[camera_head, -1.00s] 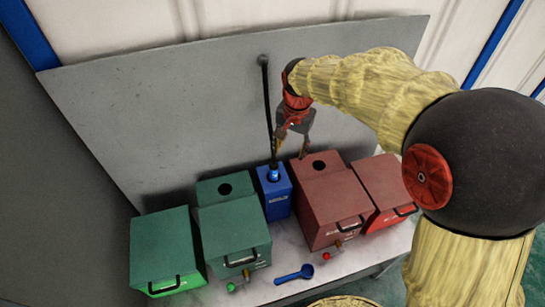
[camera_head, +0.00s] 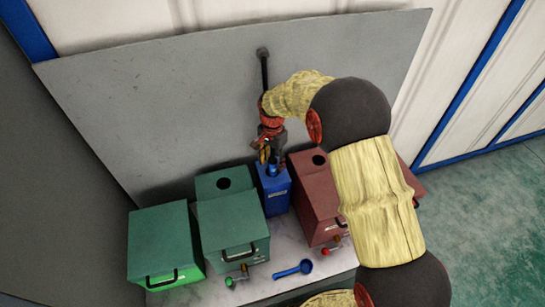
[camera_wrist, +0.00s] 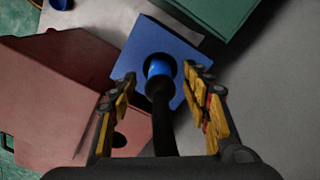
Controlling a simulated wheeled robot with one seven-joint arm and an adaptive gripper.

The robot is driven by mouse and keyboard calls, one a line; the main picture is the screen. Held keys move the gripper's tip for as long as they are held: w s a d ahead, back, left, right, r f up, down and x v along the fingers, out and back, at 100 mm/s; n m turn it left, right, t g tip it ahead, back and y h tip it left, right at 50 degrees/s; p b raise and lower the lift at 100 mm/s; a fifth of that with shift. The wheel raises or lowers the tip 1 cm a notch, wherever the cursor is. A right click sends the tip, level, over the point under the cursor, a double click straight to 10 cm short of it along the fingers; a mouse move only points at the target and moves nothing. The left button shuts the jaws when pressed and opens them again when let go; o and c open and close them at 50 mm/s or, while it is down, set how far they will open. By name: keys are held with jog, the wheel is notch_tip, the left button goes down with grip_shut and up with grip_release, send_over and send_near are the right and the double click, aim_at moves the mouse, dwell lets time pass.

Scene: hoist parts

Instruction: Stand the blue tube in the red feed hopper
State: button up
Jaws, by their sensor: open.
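The blue tube (camera_head: 272,171) stands in the round hole of the blue box (camera_head: 276,201), with a black hose rising from it toward the back panel. In the wrist view the tube's blue end (camera_wrist: 158,69) sits in the hole of the blue box (camera_wrist: 185,47). My gripper (camera_head: 271,158) is just above the tube. In the wrist view my gripper (camera_wrist: 162,82) is open, its fingers on either side of the hose and tube top. The red feed hopper (camera_head: 318,195), a dull red box with a round top hole, stands right of the blue box, partly hidden by my arm.
A green hopper (camera_head: 232,220) with a top hole stands left of the blue box, and another green box (camera_head: 160,240) farther left. A blue scoop (camera_head: 293,270) lies on the table in front. The grey panel (camera_head: 160,110) rises close behind.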

jog(key=shift+f, duration=1.25)
jog(key=shift+c, duration=1.4)
grip_shut()
jog(key=shift+r, duration=0.15)
jog(key=shift+r+p, duration=4.45)
jog(key=shift+r, duration=2.45)
